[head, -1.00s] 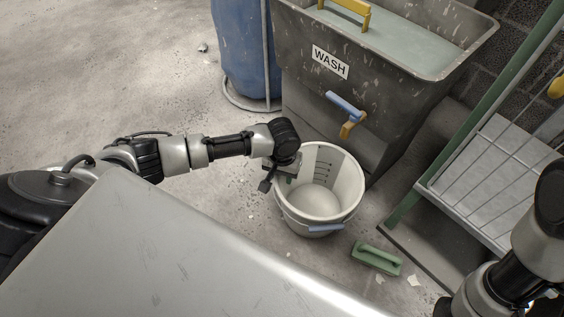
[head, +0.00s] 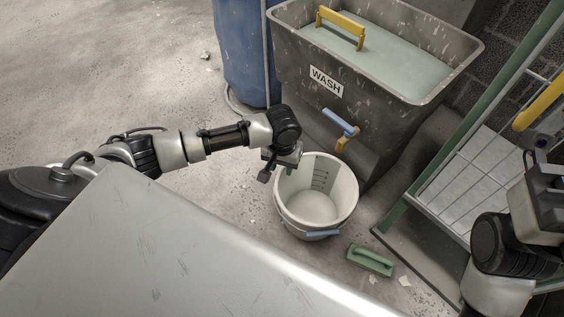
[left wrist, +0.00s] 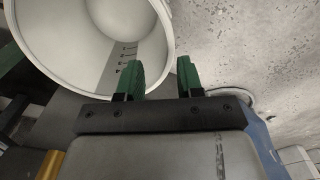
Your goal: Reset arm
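My left gripper (head: 290,170) is at the left rear rim of a white bucket (head: 345,205) on the floor. In the left wrist view its two green fingers (left wrist: 158,68) stand apart with nothing clamped. There one finger overlaps the inside of the bucket (left wrist: 60,50) and the other shows past its rim; I cannot tell whether they touch it. My right arm (head: 492,245) is bent up at the right edge. Its gripper (head: 535,155) is small and dark near the shelf, and its fingers are unclear.
A grey tub (head: 300,75) marked WASH, with a yellow handle (head: 342,28) at its top and a blue-handled tap (head: 340,120), stands behind the bucket. A blue barrel (head: 240,60) is beside it. A green-framed rack (head: 440,175) stands right.

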